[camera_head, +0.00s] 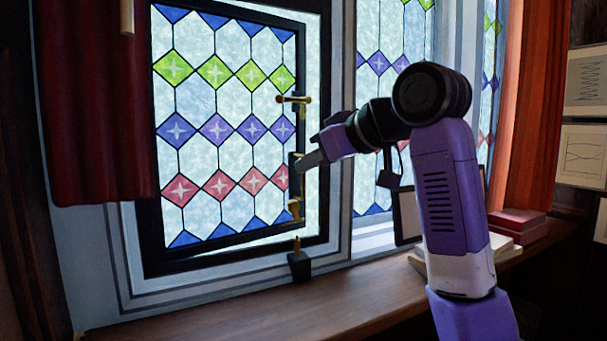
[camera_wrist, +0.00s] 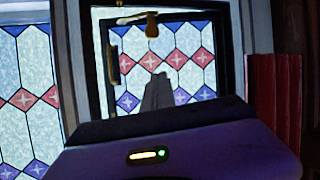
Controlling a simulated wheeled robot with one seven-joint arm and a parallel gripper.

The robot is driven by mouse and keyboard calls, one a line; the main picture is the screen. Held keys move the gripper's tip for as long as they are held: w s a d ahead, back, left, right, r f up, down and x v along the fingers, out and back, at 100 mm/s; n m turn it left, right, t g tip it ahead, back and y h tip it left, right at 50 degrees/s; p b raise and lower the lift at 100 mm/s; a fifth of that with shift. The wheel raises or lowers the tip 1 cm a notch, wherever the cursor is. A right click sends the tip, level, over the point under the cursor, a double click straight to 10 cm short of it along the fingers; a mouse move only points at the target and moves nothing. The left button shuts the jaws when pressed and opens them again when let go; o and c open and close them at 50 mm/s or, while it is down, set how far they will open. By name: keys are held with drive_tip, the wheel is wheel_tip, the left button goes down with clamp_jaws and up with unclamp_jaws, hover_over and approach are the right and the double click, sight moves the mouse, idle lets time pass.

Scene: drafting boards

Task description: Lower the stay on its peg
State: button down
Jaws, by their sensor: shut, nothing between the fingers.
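The black-framed window sash (camera_head: 240,237) with diamond panes stands at the left in the head view. Brass fittings sit along its right stile: an upper handle (camera_head: 293,99) and a lower piece (camera_head: 295,208); I cannot tell which is the stay. A small brass peg (camera_head: 297,244) stands upright on a black block (camera_head: 300,267) on the sill, below the lower piece. My gripper (camera_head: 311,160) is shut and empty, beside the stile above the lower piece. The wrist view shows my closed fingers (camera_wrist: 157,92) before the pane and a brass fitting (camera_wrist: 152,25) beyond them.
The wooden sill (camera_head: 250,312) is clear at the left. A dark red curtain (camera_head: 95,110) hangs left of the sash. A dark-framed panel (camera_head: 407,214) and stacked books (camera_head: 517,222) stand near my arm at the right.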

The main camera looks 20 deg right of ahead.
drive_tip(key=w+f+p, duration=0.1)
drive_tip(key=w+f, duration=0.1)
drive_tip(key=w+a+f+p, duration=0.1)
drive_tip(key=w+f+p, duration=0.2)
drive_tip(key=shift+w+a+f, duration=0.3)
drive_tip(key=shift+w+a, duration=0.05)
drive_tip(key=shift+s+d+f, duration=0.15)
drive_tip(key=shift+s+f, duration=0.2)
drive_tip(key=shift+f, duration=0.15)
